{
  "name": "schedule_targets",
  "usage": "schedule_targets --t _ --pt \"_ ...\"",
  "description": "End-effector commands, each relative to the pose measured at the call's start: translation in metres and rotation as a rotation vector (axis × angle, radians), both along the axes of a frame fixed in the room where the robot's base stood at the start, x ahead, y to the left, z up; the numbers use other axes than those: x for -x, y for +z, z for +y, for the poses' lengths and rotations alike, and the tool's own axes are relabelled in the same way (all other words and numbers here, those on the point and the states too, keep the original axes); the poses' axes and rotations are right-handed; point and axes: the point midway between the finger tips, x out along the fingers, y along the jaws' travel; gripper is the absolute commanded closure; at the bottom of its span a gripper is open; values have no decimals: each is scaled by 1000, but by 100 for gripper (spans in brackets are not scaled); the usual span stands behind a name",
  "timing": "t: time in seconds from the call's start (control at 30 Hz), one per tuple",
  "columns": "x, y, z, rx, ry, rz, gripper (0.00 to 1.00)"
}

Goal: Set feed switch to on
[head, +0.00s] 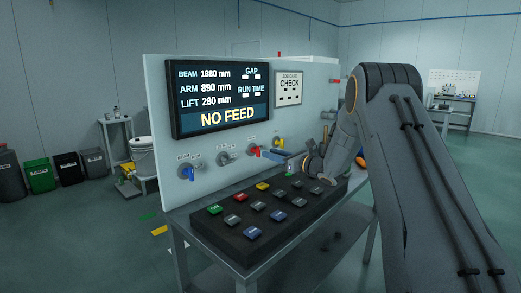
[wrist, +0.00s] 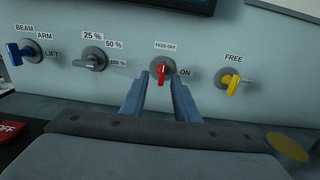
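The feed switch (wrist: 162,70) is a red lever on a round grey base on the pale panel. "FEED OFF" is printed above it and "ON" to its right. In the wrist view the red lever shows below the base centre; its exact setting is hard to tell. My gripper (wrist: 161,83) is open, with one blue finger on each side of the lever; contact cannot be made out. In the head view the red switch (head: 255,151) shows beside the blue fingers. The screen (head: 222,97) reads "NO FEED".
On the same panel are a blue selector (wrist: 20,52), a grey percent dial (wrist: 92,60) and a yellow switch (wrist: 232,82) marked "FREE". A dark button box (head: 240,243) with several coloured buttons lies below the panel, under my arm.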

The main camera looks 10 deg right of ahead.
Motion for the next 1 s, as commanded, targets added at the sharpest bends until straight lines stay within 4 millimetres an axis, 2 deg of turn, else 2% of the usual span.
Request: schedule_targets --t 0.4,0.6,0.83,1.0 --pt "-48 -1 26 -1 -10 2 72" --pt "-56 0 34 -2 -8 1 72" --pt "-56 0 35 -2 -8 3 72" --pt "-56 0 36 -2 -8 3 100"
